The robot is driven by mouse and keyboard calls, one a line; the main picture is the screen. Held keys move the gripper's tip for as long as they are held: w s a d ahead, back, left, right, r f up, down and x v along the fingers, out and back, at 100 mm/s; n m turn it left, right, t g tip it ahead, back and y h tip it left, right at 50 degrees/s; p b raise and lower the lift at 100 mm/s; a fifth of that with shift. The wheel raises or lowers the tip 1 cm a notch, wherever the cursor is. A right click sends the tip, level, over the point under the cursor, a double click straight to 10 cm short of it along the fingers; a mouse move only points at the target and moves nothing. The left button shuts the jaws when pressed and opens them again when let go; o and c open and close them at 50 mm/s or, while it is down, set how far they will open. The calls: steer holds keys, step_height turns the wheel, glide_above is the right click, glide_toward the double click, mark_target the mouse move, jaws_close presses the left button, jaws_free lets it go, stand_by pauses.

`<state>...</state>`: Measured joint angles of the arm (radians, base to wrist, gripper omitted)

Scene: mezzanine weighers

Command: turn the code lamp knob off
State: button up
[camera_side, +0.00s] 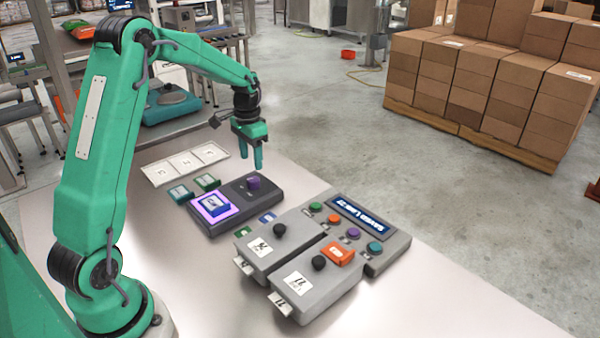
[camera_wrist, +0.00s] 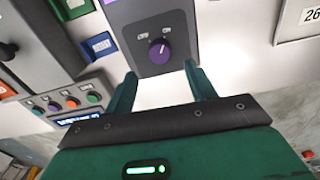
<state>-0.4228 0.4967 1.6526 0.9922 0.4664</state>
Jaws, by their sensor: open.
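The purple knob (camera_side: 253,182) sits on top of a dark grey box (camera_side: 232,193), whose left pad glows violet (camera_side: 214,206) under a blue tile with a white label. In the wrist view the knob (camera_wrist: 160,52) has a white pointer mark towards the upper right, with small labels on both sides too small to read surely. My gripper (camera_side: 252,163) is open and empty, pointing down above and slightly behind the knob in the side view. In the wrist view its fingers (camera_wrist: 160,72) are spread either side of the box's near end, with the knob beyond the tips.
Two grey boxes with black knobs (camera_side: 279,229) stand at the front. A grey panel with coloured buttons and a blue display (camera_side: 358,215) is to their right. Green tiles (camera_side: 207,181) and white label trays (camera_side: 185,165) lie behind and left. The table's right front is clear.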

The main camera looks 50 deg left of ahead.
mark_target(253, 179)
steer(key=shift+f, duration=3.45)
steer(key=c, duration=1)
steer(key=shift+n, duration=0.3)
steer(key=n, duration=0.6)
steer(key=shift+r, duration=0.1)
steer(key=n, duration=0.3)
steer(key=shift+n, duration=0.3)
steer(key=n, duration=0.3)
steer(key=shift+n, duration=0.3)
